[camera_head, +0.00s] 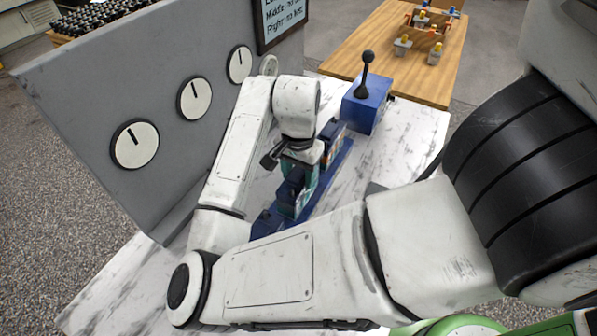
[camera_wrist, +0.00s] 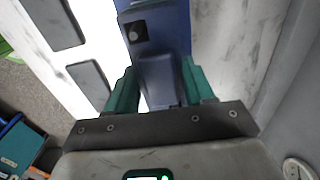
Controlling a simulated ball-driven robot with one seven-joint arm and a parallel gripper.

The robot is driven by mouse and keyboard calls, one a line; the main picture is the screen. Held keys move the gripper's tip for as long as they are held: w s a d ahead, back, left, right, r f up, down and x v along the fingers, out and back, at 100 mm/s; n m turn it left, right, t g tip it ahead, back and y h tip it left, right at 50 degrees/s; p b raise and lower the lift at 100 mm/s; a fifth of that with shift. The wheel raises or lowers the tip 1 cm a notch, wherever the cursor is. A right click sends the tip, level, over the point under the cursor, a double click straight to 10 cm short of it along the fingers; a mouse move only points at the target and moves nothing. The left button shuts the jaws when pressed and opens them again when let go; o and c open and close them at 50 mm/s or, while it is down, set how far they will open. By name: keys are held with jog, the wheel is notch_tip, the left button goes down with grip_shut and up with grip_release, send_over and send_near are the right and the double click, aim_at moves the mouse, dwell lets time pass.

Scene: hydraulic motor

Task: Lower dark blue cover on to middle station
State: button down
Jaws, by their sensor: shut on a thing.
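My gripper (camera_wrist: 160,88) is shut on the dark blue cover (camera_wrist: 164,82), which sits between its teal fingers in the wrist view. In the head view the dark blue cover (camera_head: 293,187) shows just below my wrist, over a long blue base (camera_head: 268,222). My arm and fingers hide most of the middle station, so I cannot tell whether the cover touches it. Another dark blue block (camera_head: 333,130) stands farther along the base, with orange and white parts below it. In the wrist view a blue part with a dark round spot (camera_wrist: 150,32) lies beyond the fingers.
A blue box with a black lever (camera_head: 366,100) stands past the base. A wooden table (camera_head: 390,50) holds small parts behind.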

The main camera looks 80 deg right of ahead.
jog(key=shift+f, duration=0.1)
jog(key=shift+c, duration=1.6)
grip_release()
